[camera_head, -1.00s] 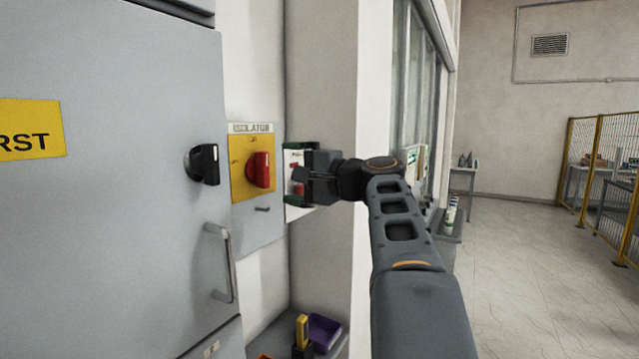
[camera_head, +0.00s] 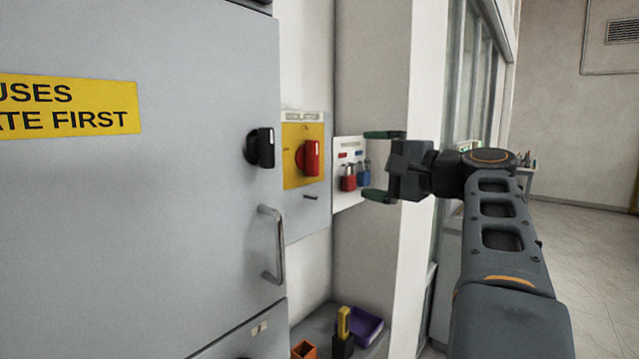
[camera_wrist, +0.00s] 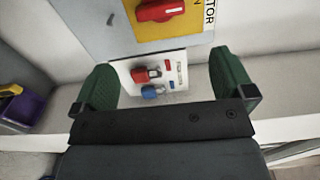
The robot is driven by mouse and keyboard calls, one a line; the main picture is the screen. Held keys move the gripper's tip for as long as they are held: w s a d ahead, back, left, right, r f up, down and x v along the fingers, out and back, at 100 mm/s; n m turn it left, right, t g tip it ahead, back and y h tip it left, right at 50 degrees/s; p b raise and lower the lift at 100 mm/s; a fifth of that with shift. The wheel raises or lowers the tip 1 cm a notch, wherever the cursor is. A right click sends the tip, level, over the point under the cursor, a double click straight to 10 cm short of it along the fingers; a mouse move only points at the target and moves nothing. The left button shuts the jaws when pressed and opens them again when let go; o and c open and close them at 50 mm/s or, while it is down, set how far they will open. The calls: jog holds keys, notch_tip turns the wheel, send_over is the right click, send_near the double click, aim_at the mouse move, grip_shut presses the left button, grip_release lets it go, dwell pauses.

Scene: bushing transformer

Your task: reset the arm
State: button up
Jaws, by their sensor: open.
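My gripper (camera_head: 378,165) is open, its two green fingers wide apart and nothing between them. In the head view it is at the right of centre, in front of a white padlock board (camera_head: 346,204) on the wall. In the wrist view my gripper (camera_wrist: 170,85) shows both green fingers with the board (camera_wrist: 178,58) beyond them. A red padlock (camera_head: 348,181) and a blue padlock (camera_head: 364,177) hang on the board. My arm reaches in from the lower right, bent at the wrist.
A grey cabinet (camera_head: 130,220) with a black knob (camera_head: 262,148) and a bar handle (camera_head: 272,244) fills the left. A red isolator switch (camera_head: 310,158) sits on a yellow plate. A shelf below holds a purple bin (camera_head: 362,328) and an orange bin (camera_head: 304,350). The floor at right is clear.

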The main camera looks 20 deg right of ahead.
notch_tip(320, 180, down, 22)
jog(key=d+g+h, duration=0.1)
jog(key=g+h, duration=0.4)
jog(key=g, duration=0.2)
jog(key=s+a+f+n+g, duration=0.2)
jog(key=s+a+f+n, duration=0.1)
jog(key=a+f+n, duration=0.1)
jog(key=s+a+f+n+g+h, duration=0.1)
jog(key=s+a+f+n+g, duration=0.1)
jog(key=a+f, duration=0.5)
jog(key=s+a+f+n+g+h+p, duration=0.1)
jog(key=s+a+f+n, duration=0.3)
jog(key=a+f+n, duration=0.2)
jog(key=shift+s+f+n+g, duration=0.4)
jog(key=shift+f+n, duration=0.2)
jog(key=shift+f, duration=0.2)
jog(key=shift+a, duration=0.35)
jog(key=shift+c, duration=0.4)
